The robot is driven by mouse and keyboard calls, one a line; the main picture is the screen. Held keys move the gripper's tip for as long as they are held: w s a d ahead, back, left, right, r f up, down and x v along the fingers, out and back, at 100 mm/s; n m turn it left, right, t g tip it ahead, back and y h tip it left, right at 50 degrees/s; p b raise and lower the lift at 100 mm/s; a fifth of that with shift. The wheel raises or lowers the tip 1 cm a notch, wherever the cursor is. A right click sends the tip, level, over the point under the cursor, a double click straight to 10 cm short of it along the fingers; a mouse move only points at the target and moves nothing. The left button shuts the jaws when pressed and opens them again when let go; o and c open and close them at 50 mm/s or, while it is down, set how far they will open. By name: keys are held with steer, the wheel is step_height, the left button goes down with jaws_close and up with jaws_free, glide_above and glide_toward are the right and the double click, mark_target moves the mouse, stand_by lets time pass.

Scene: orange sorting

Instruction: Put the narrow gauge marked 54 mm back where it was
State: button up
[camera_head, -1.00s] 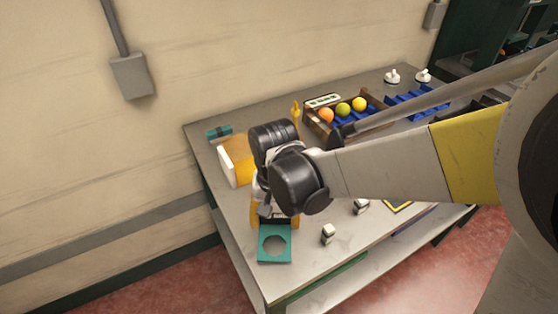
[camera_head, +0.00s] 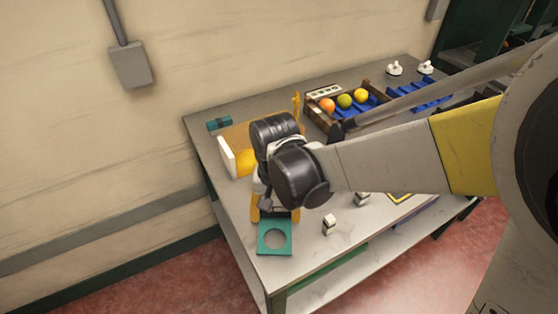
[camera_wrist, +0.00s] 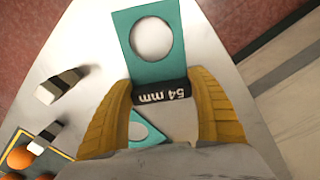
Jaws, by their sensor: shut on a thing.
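The narrow gauge is a teal plate with a round hole (camera_head: 262,248) and a dark handle marked 54 mm. It also shows in the wrist view (camera_wrist: 160,72), with its lettering upside down. My gripper (camera_wrist: 152,95) is shut on the dark handle, with a yellow finger on each side. The plate extends from the fingers over the front left part of the grey table (camera_head: 283,275). I cannot tell whether it touches the table top. A second teal piece (camera_wrist: 146,130) shows between the fingers below the handle. My wrist hides part of the handle in the head view.
Another teal piece with a dark middle (camera_head: 218,123) lies at the back left. A white-and-yellow holder (camera_head: 227,157) stands behind my gripper. A wooden crate (camera_head: 317,115) with round fruit is at the back. Small black-and-white blocks (camera_head: 330,224) stand to the right of the gauge.

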steer(key=shift+f+b, duration=0.45)
steer(key=shift+f, duration=0.15)
stand_by(0.3)
steer(key=o, duration=1.3)
steer(key=shift+o, duration=0.2)
steer(key=shift+r, duration=0.1)
steer(key=shift+r+p, duration=3.15)
steer(key=shift+r, duration=0.85)
